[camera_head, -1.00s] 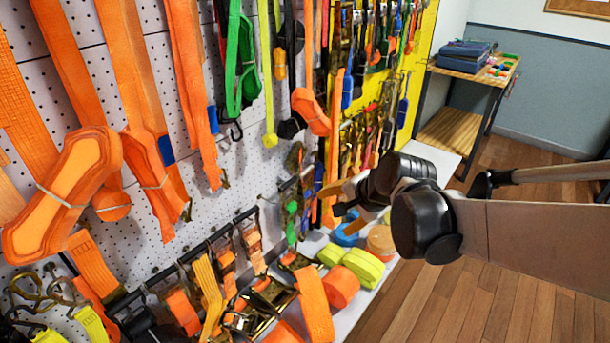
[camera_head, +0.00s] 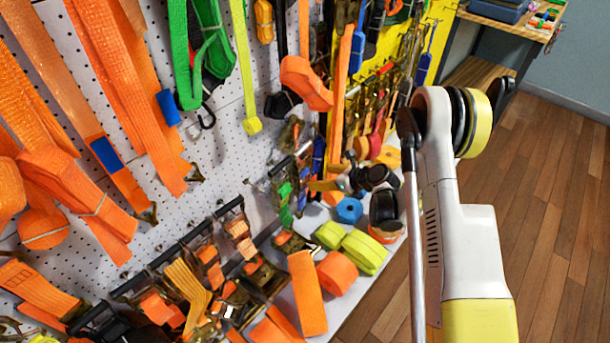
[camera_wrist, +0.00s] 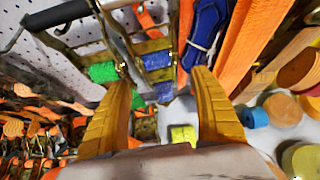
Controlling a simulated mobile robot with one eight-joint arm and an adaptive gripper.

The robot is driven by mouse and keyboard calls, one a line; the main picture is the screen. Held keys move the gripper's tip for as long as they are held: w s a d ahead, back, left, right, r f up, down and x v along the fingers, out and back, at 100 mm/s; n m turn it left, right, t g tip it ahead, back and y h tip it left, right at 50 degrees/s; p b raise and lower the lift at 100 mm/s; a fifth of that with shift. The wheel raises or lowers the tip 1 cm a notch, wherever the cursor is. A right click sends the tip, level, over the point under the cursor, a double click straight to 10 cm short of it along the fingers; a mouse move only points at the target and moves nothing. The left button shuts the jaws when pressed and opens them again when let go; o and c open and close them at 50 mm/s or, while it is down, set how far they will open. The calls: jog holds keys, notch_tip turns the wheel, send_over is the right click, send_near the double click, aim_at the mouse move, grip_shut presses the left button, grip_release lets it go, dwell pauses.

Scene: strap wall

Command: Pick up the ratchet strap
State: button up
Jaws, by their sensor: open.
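Several ratchet straps hang in front of my gripper, so I cannot tell which one the task means. Nearest are metal ratchets with a green strap (camera_wrist: 103,72) and a blue strap (camera_wrist: 157,60), hung from a dark bar. They also show in the head view as a green strap (camera_head: 285,190). My gripper (camera_wrist: 162,80) has two yellow-orange fingers spread apart, with nothing held. In the wrist view the green and blue ratchets lie beyond and between the fingertips.
A white pegboard (camera_head: 235,150) is crowded with orange straps at left. Yellow-green rolls (camera_head: 363,252), an orange roll (camera_head: 337,272) and a blue roll (camera_head: 349,210) lie on the shelf below. Long orange webbing (camera_wrist: 255,40) hangs close right of the gripper. Wooden floor (camera_head: 560,200) is open at right.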

aim_at(307, 175)
jog(key=x, duration=0.3)
jog(key=shift+w+a+f, duration=0.1)
jog(key=shift+a+f, duration=0.15)
jog(key=shift+a, duration=0.05)
jog(key=b+x, duration=0.3)
jog(key=x, duration=0.3)
jog(key=shift+w+a, duration=0.1)
jog(key=shift+a, duration=0.1)
jog(key=shift+r, duration=0.1)
jog(key=c, duration=1.1)
jog(key=shift+r, duration=0.15)
